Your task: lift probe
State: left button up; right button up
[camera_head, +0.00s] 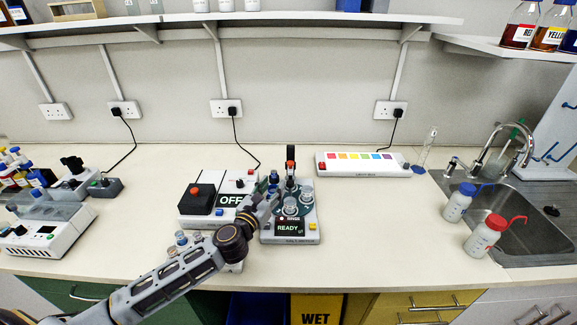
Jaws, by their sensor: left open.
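An upright black handle with a red band (291,160) stands at the back of a small white and teal device (306,238) whose screen reads READY. It looks like the probe, but its lower part is hard to make out. Several clear glass vessels sit on the device's round teal top. My left gripper (272,194) reaches in from the lower left, over the left side of the device. It is open, and its fingertips are small and partly lost against the blue and dark parts there. It is just left of the handle and below it in the picture. My right gripper is not in view.
A white unit reading OFF with a black block (202,198) stands left of the device. A colour-strip box (362,164) lies behind to the right. Wash bottles (459,202) (486,236) stand by the sink (530,228). The counter between device and sink is clear.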

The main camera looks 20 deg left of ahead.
pick_arm(q)
send_near(289, 164)
jog(key=shift+w, duration=1.6)
jog(key=shift+w+d, duration=0.2)
jog(key=shift+w, duration=0.75)
jog(key=shift+w+d, duration=0.2)
jog(key=shift+w, duration=0.75)
jog(key=shift+w+d, duration=0.15)
jog(key=shift+w, duration=1.25)
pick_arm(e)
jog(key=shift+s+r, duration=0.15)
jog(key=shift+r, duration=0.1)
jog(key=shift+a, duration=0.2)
pick_arm(q)
grip_shut()
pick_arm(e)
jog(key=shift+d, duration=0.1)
